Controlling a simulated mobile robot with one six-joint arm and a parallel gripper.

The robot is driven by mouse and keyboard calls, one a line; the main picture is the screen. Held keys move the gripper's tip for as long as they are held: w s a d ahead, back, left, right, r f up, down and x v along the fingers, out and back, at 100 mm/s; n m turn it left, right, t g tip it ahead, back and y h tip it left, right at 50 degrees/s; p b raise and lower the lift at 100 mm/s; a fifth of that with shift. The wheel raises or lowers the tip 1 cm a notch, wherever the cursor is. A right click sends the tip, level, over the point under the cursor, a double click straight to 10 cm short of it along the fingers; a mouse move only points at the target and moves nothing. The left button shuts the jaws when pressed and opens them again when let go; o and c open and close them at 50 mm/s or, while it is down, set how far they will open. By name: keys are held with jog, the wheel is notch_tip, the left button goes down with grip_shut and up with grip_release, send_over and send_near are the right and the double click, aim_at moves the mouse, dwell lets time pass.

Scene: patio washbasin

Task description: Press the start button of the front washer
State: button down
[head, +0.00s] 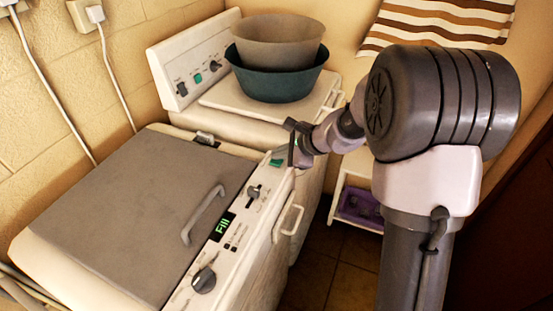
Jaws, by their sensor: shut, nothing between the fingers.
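The front washer (60,262) is a cream machine with a grey lid, at lower left in the head view. Its control panel runs along the lid's right side, with two dark knobs and a small display (222,226) lit green with "Fill". A green button (276,162), which looks like the start button, sits at the panel's far end. My gripper (293,152) is shut and empty, at the panel's far end just right of the green button. I cannot tell whether it touches the button or the panel.
A second washer (185,118) stands behind, with two stacked basins (276,58) on its lid. A white shelf unit (338,205) with a purple tray (360,208) is at the right. A striped cloth (440,25) hangs on the wall. Dark tiled floor shows between.

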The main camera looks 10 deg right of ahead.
aim_at(279, 162)
jog(key=shift+r, duration=0.55)
jog(key=shift+r+p, duration=0.1)
jog(key=shift+p, duration=0.25)
notch_tip(279, 162, up, 5)
jog(key=p, duration=0.4)
